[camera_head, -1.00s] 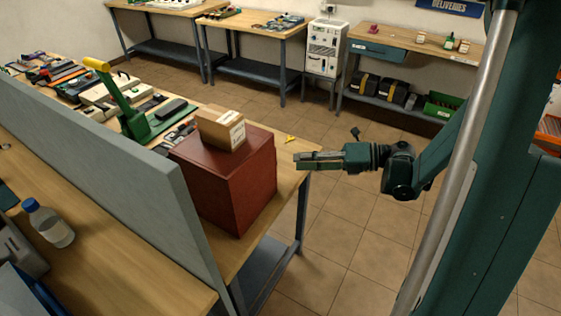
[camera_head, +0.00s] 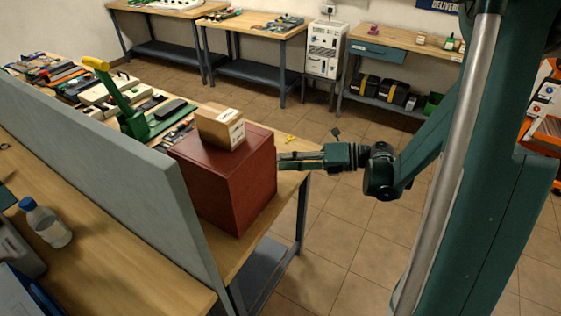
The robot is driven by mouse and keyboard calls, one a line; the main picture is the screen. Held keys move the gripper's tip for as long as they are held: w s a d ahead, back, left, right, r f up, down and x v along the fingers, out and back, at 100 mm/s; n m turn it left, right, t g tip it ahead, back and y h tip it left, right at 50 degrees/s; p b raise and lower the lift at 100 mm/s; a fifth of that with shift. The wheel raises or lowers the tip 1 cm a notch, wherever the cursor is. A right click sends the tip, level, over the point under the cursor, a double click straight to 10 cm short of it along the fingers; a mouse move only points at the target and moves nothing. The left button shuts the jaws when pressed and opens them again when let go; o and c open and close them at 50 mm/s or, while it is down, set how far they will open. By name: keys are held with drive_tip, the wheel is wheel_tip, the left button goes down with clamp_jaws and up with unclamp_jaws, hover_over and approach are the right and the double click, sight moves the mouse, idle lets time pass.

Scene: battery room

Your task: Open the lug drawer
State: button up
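A dark red box-shaped cabinet (camera_head: 222,185) stands on the near workbench, close to its right end. No drawer front or handle shows on the faces I see; its far right side is turned away from this view. My gripper (camera_head: 281,161) points left at the cabinet's right edge, above the bench end. Its fingertips appear beside or just behind that edge; I cannot tell whether they touch it. Whether the fingers are open or shut is unclear. A blue drawer (camera_head: 376,50) shows shut under the far bench. I cannot tell which holds lugs.
A cardboard box (camera_head: 220,127) sits on the cabinet. A grey divider panel (camera_head: 120,170) runs along its left. A green tool with a yellow handle (camera_head: 132,122) and several small items lie behind it. The tiled floor (camera_head: 335,235) right of the bench is clear.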

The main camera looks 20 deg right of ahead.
drive_tip(key=shift+x, duration=0.75)
clamp_jaws()
drive_tip(key=shift+f, duration=0.1)
drive_tip(key=w+d, duration=1.2)
drive_tip(key=shift+w+d+b, duration=0.25)
drive_tip(key=shift+d+b, duration=0.05)
drive_tip(key=shift+b, duration=0.1)
drive_tip(key=shift+f, duration=0.1)
